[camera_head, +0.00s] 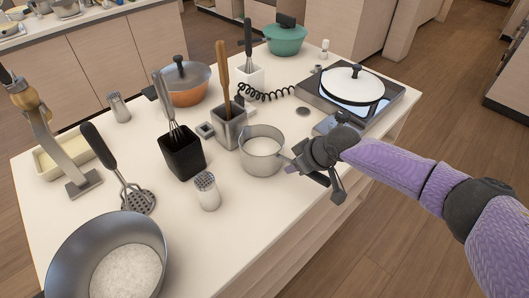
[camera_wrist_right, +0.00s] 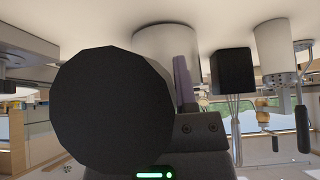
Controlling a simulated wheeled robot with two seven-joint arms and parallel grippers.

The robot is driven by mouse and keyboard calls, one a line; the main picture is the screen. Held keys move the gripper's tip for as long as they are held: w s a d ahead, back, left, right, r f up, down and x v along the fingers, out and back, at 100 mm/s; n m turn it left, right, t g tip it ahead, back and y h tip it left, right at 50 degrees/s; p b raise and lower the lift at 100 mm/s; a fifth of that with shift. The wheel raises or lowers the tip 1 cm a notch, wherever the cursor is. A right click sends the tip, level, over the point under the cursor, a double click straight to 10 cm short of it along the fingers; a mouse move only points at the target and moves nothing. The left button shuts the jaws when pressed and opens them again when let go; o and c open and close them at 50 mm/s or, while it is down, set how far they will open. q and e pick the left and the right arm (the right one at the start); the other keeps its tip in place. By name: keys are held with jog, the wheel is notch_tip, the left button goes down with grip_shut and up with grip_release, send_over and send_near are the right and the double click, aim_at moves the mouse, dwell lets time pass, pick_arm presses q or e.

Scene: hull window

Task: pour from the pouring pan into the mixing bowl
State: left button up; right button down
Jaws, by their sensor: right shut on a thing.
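The pouring pan (camera_head: 261,158) is a small silver saucepan with pale contents, upright near the counter's right edge in the head view. My right gripper (camera_head: 311,168) is beside it on the right, shut on its handle, which the gripper mostly hides. I cannot tell whether the pan touches the counter. In the right wrist view, the picture is upside down and a pale round body (camera_wrist_right: 162,42), likely the pan, shows behind a large dark round shape. The mixing bowl (camera_head: 70,235) is a wide grey bowl at the lower left, with white contents. My left gripper is not in view.
Between pan and bowl stand a white shaker (camera_head: 207,192), a black holder (camera_head: 182,158) with a whisk, and a masher (camera_head: 136,199). A metal utensil pot (camera_head: 229,130) stands behind the pan. A hob with a lidded pan (camera_head: 352,86) is at the back right.

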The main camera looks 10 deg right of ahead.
jog(key=shift+r+p, duration=0.3)
dwell(0.5)
jog(key=shift+r, duration=0.25)
jog(key=shift+r+p, duration=0.25)
jog(key=shift+p, duration=0.3)
jog(key=shift+r, duration=0.1)
